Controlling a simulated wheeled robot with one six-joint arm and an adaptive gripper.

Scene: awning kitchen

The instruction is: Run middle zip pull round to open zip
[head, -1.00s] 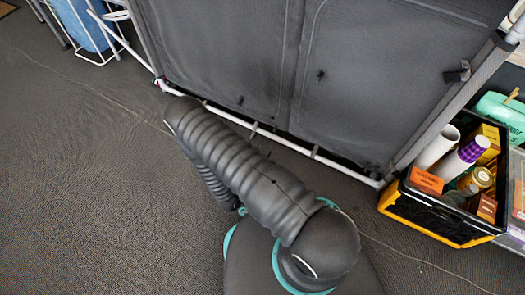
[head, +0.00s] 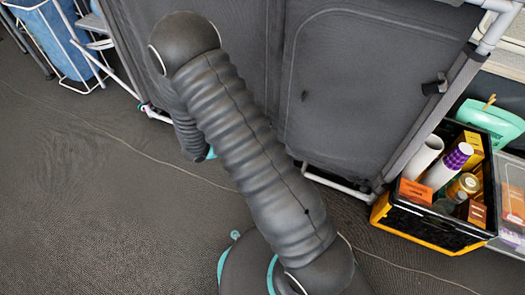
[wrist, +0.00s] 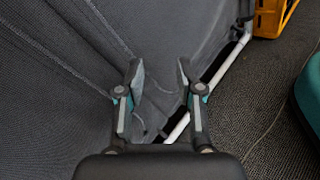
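A dark grey fabric front (head: 375,95) with curved zip seams stands ahead in the head view. A small dark tab (head: 304,96), possibly a zip pull, hangs on its right panel. Which pull is the middle one I cannot tell; my arm covers part of the fabric. In the wrist view, my gripper (wrist: 160,75) is open and empty, its two fingers apart. Behind it are the grey fabric (wrist: 60,75) with pale seam lines and a white frame tube (wrist: 225,65). No zip pull is clear between the fingers.
A black and yellow crate (head: 391,224) with bottles and boxes stands at the right; its yellow side (wrist: 271,17) also shows in the wrist view. A blue bag (head: 48,42) in a white rack is at the upper left. The left floor is clear.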

